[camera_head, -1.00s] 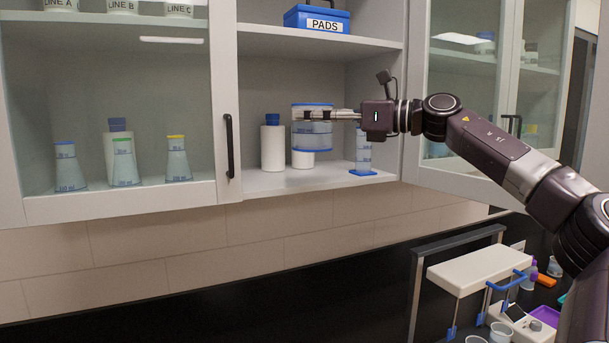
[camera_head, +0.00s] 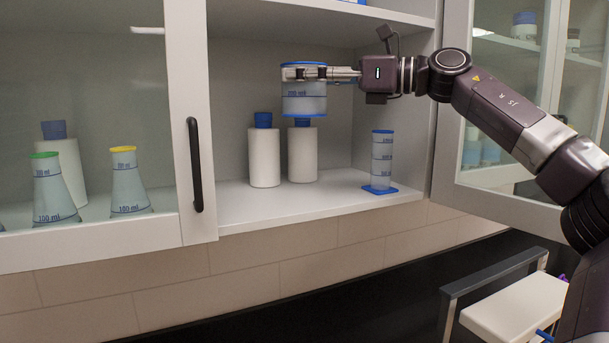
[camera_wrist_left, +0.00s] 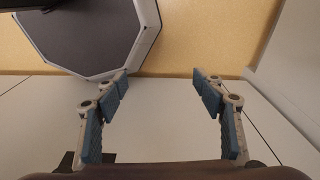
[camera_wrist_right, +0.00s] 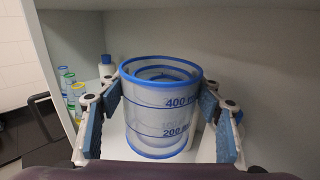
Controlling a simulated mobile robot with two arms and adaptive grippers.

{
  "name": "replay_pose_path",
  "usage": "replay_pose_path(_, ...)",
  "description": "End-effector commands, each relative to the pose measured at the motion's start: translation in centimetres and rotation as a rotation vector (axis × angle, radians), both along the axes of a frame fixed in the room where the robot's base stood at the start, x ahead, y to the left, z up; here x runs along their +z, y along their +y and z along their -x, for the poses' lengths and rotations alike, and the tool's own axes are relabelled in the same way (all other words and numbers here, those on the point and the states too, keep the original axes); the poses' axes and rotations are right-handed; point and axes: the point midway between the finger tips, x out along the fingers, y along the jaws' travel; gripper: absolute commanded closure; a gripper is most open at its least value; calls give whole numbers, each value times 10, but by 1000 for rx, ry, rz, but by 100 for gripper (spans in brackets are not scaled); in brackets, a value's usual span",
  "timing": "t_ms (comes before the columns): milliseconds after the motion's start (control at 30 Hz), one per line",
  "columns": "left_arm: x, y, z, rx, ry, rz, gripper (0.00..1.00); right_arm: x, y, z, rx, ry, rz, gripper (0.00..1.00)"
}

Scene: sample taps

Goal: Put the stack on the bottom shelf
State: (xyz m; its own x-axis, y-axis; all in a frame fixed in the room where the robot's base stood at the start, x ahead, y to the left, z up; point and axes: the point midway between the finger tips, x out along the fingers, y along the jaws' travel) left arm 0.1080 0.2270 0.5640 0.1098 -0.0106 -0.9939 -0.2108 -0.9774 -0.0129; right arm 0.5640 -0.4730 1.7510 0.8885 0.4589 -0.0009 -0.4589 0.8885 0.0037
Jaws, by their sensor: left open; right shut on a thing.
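The stack (camera_head: 304,104) is a clear beaker with blue rims and blue volume marks. The right wrist view shows it (camera_wrist_right: 160,112) with smaller rims nested inside. My right gripper (camera_head: 304,73) is shut on it and holds it upright inside the open cabinet, above the bottom shelf (camera_head: 270,207). In the head view it hangs in front of a white bottle. My left gripper (camera_wrist_left: 160,82) is open and empty in the left wrist view and is not in the head view.
Two white bottles with blue caps, one left (camera_head: 264,155) and one right (camera_head: 302,157), stand on the bottom shelf. A graduated cylinder (camera_head: 381,160) stands on its right side. The left glass door (camera_head: 187,120) and right door (camera_head: 520,110) flank the opening. The shelf's front middle is clear.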

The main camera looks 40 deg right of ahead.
Motion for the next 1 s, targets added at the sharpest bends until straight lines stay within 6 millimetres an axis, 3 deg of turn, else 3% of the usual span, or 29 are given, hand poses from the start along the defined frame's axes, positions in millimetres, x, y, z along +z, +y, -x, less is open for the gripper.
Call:
replay_pose_path(200, -3, 17, 31, -4, 44, -21, 37, -58, 1, 2, 5, -6, -5, 64)
replay_pose_path(333, -1, 21, 38, -5, 54, -26, 37, -81, 1, 1, 4, -7, -5, 64)
replay_pose_path(467, 1, 16, 31, -3, 43, -20, 37, -92, -1, 2, -2, -5, -1, 64)
replay_pose_path(667, 4, -2, 0, 1, -2, 2, 37, -111, 1, 1, 2, -4, -1, 64)
replay_pose_path(700, -3, -3, -2, 1, -5, 4, 37, -121, 0, 1, 0, -3, 1, 64)
replay_pose_path(1000, -14, 6, 18, -1, 24, -7, 37, -142, 0, 1, -1, -1, 0, 64)
